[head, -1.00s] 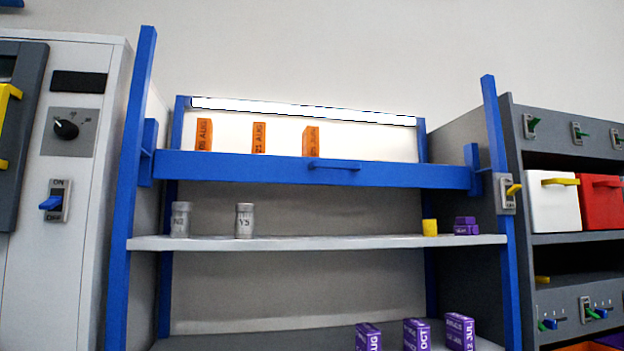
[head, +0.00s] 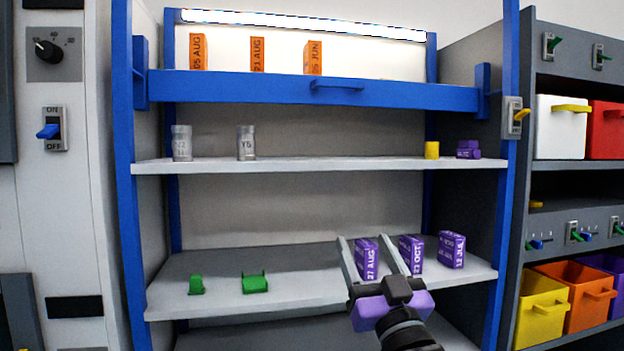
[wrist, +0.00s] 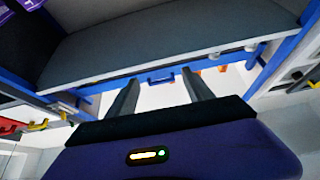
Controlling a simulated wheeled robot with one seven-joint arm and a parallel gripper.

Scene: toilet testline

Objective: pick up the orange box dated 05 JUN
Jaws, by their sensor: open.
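The orange box dated 05 JUN (head: 314,58) stands upright on the top shelf, right of two other orange boxes, 05 AUG (head: 197,52) and 21 AUG (head: 257,54). A blue front bar with a handle (head: 336,86) runs along that shelf and hides the boxes' lower edges. My gripper (head: 374,240) is open in front of the lower shelf, well below the orange boxes, with its fingers apart. In the wrist view my gripper (wrist: 160,92) is open with nothing between its fingers; small orange patches show past the shelf edge, too small to read.
Purple boxes (head: 451,250) stand on the lower shelf close to my gripper, with green pieces (head: 255,283) to the left. Grey jars (head: 246,143), a yellow cup (head: 432,150) and small purple blocks (head: 468,149) stand on the middle shelf (head: 340,163). Blue posts flank the rack.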

